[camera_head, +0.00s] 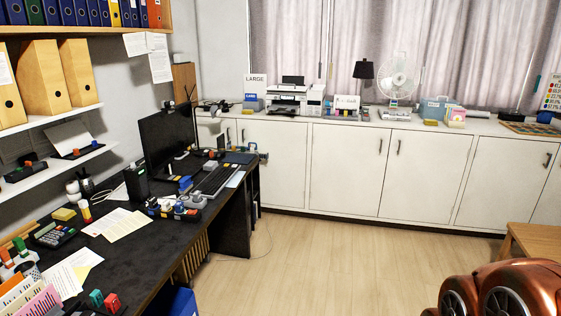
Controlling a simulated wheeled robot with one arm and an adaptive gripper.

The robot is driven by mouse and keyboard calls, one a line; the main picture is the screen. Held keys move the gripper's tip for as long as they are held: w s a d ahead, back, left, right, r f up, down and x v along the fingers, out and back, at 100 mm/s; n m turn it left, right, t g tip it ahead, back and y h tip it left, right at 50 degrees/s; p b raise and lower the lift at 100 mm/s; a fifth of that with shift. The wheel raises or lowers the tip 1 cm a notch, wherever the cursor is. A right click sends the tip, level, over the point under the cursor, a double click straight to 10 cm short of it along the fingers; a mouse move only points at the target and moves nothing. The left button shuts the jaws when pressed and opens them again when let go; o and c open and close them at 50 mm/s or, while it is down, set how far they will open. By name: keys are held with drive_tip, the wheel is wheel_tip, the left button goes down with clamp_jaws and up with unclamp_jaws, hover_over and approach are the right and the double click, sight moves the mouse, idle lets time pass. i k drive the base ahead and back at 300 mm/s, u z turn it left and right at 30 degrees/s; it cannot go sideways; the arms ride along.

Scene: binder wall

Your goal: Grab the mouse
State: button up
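I cannot make out the mouse for certain. The black desk (147,243) runs along the left, with a dark monitor (165,138) and a dark keyboard (216,181) in front of it. Small items (183,206) in grey, blue and red sit in a cluster near the desk's right edge, left of the keyboard. They are too small to tell apart, and the mouse could be among them or hidden. My gripper is not clearly in view.
Papers (117,223), a calculator-like device (53,235) and folders (32,296) crowd the near desk. White cabinets (345,165) line the back, bearing a printer (294,95) and fan (398,75). A copper-coloured rounded body (535,285) fills the lower right. The wooden floor (330,265) between is clear.

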sight(220, 153)
drive_tip(key=i, duration=2.75)
drive_tip(key=u, duration=0.7)
drive_tip(key=k, duration=1.2)
drive_tip(key=z, duration=0.65)
drive_tip(key=i, duration=0.8)
drive_tip(key=u, duration=0.25)
drive_tip(key=i, duration=1.6)
drive_tip(key=u, duration=1.35)
drive_tip(key=i, duration=0.85)
drive_tip(key=u, duration=1)
